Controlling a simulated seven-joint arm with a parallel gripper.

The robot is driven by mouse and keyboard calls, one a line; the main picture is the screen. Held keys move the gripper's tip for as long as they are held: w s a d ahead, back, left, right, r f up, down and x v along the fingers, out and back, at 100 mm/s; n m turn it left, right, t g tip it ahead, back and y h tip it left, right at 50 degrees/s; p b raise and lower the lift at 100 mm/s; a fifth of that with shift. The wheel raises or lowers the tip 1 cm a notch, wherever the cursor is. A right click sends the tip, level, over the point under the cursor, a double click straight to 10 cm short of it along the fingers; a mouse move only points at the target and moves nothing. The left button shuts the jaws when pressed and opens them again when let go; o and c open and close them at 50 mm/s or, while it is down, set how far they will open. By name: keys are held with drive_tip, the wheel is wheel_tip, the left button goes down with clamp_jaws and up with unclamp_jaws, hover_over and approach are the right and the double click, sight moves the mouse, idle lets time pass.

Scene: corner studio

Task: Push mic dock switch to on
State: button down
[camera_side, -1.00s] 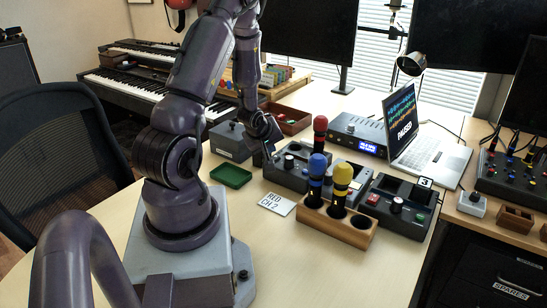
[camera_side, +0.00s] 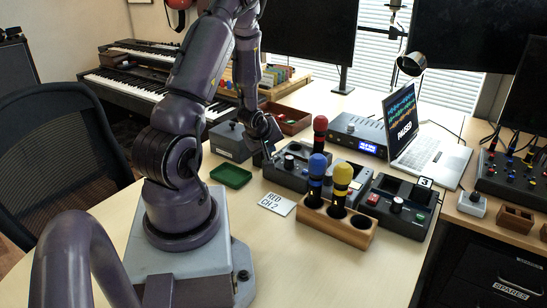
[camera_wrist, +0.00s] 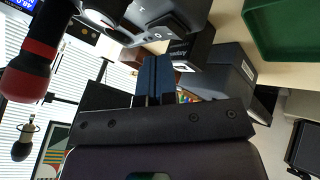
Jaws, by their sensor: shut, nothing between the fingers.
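Three dark docks stand in a row on the desk in the side view: a left dock (camera_side: 283,178), a middle dock (camera_side: 346,178) and a right dock (camera_side: 398,217) with a tag reading 3. A red-topped mic (camera_side: 320,128) stands upright at the docks; it also shows in the wrist view (camera_wrist: 28,72). My gripper (camera_side: 268,156) is at the left end of the left dock, pointing down. In the wrist view its blue-grey fingers (camera_wrist: 152,76) are together and empty, close to a grey dock's edge (camera_wrist: 185,12). Contact and the switch's position are unclear.
A wooden holder (camera_side: 336,228) with blue (camera_side: 316,170) and yellow (camera_side: 341,178) mics stands in front. A card (camera_side: 277,204) reads RED CH 2. A green tray (camera_side: 231,176) lies left of the docks. A laptop (camera_side: 430,157) stands behind.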

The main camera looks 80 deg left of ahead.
drive_tip(key=shift+f, duration=0.1)
drive_tip(key=shift+f, duration=0.35)
drive_tip(key=shift+f, duration=0.3)
idle(0.4)
drive_tip(key=shift+r, duration=0.8)
wheel_tip(320, 180, up, 6)
idle(0.6)
idle(0.3)
